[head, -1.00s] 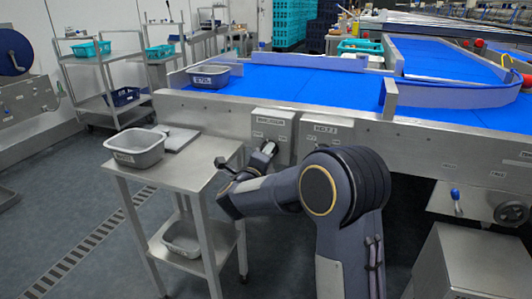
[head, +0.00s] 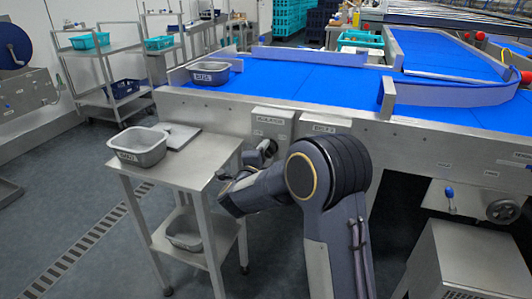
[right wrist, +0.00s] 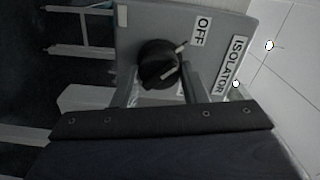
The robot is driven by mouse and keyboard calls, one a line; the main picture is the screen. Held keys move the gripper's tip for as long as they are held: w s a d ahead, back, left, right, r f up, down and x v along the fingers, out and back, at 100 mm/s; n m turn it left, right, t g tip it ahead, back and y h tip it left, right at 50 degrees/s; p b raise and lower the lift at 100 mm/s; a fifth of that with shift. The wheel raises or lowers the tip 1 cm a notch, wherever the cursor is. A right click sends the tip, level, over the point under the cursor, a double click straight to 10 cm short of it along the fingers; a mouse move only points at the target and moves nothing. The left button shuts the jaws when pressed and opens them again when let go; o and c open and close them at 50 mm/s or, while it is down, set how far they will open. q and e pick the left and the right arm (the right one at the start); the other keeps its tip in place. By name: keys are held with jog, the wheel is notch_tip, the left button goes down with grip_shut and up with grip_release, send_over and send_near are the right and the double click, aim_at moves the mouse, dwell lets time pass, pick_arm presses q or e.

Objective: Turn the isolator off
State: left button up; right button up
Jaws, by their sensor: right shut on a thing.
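The isolator is a grey box (head: 272,123) on the front of the conveyor frame, labelled ISOLATOR. In the right wrist view its face (right wrist: 140,18) shows a round black knob (right wrist: 158,65), an OFF label (right wrist: 200,31) and the ISOLATOR label (right wrist: 230,66). A pale mark on the knob's rim side lies towards OFF; I cannot tell the exact setting. My right gripper (head: 264,150) is at the box's lower front, shut on the knob. My left gripper is not in view.
A second grey control box (head: 322,126) sits just right of the isolator. A steel table (head: 196,165) with a grey tub (head: 140,150) stands close on the left. The blue conveyor belt (head: 300,85) runs behind.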

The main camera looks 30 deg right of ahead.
jog(key=shift+f, duration=0.1)
jog(key=o, duration=1)
jog(key=shift+a, duration=0.1)
jog(key=p+v, duration=0.1)
jog(key=v, duration=0.6)
jog(key=shift+s+a, duration=0.2)
jog(key=shift+s, duration=0.1)
